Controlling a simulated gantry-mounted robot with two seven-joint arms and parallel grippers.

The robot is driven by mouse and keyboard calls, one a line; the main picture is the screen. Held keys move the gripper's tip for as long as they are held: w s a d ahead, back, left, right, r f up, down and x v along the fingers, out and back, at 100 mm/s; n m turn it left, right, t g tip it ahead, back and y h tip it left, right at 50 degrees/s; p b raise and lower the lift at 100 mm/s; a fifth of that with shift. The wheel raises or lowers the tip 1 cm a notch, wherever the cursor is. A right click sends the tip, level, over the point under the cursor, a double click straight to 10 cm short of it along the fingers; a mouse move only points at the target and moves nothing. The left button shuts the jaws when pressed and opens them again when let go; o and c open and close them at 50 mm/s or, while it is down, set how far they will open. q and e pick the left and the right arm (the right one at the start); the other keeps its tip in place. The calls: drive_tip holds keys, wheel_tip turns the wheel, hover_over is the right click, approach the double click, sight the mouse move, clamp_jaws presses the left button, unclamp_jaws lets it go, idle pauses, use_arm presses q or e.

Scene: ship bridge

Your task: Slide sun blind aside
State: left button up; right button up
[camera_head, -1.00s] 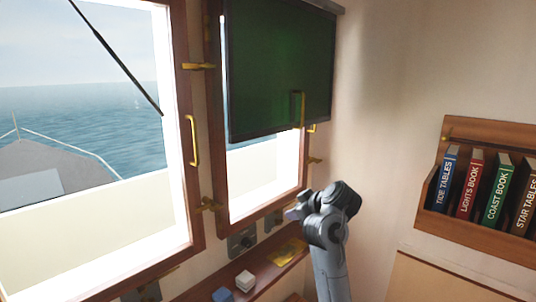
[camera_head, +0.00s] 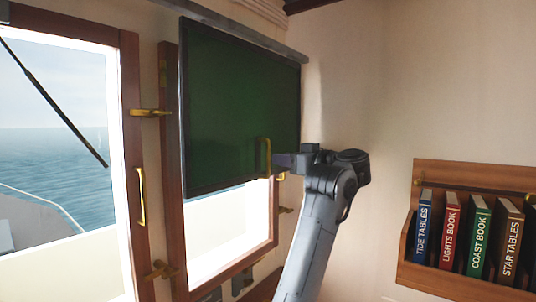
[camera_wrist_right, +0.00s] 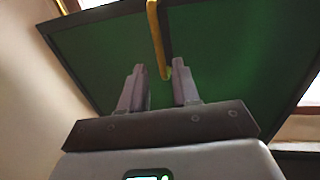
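The sun blind (camera_head: 235,105) is a dark green panel in a dark frame. It covers the upper part of the right window in the head view. Its brass handle (camera_head: 265,158) stands upright near its lower right corner. My right gripper (camera_head: 277,160) is just right of the handle, at about its height. In the right wrist view the fingers (camera_wrist_right: 160,72) are open. The handle (camera_wrist_right: 158,38) runs down the picture between the fingertips, its lower end near them; I cannot tell if the fingers straddle it. The blind (camera_wrist_right: 225,60) fills the background. My left gripper is out of view.
A grey rail (camera_head: 245,37) runs along the blind's top. Brass window fittings (camera_head: 150,113) and a window handle (camera_head: 140,196) stick out at left. A wooden rack (camera_head: 405,262) of books is on the right wall. The wall between blind and rack is bare.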

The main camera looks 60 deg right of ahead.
sight(269, 155)
drive_tip(key=p+x, duration=0.2)
drive_tip(key=x, duration=0.3)
drive_tip(key=shift+w+r, duration=0.15)
drive_tip(key=shift+w, duration=0.05)
drive_tip(key=shift+p+x, duration=0.3)
drive_tip(key=shift+x, duration=0.6)
drive_tip(key=shift+c, duration=0.3)
clamp_jaws()
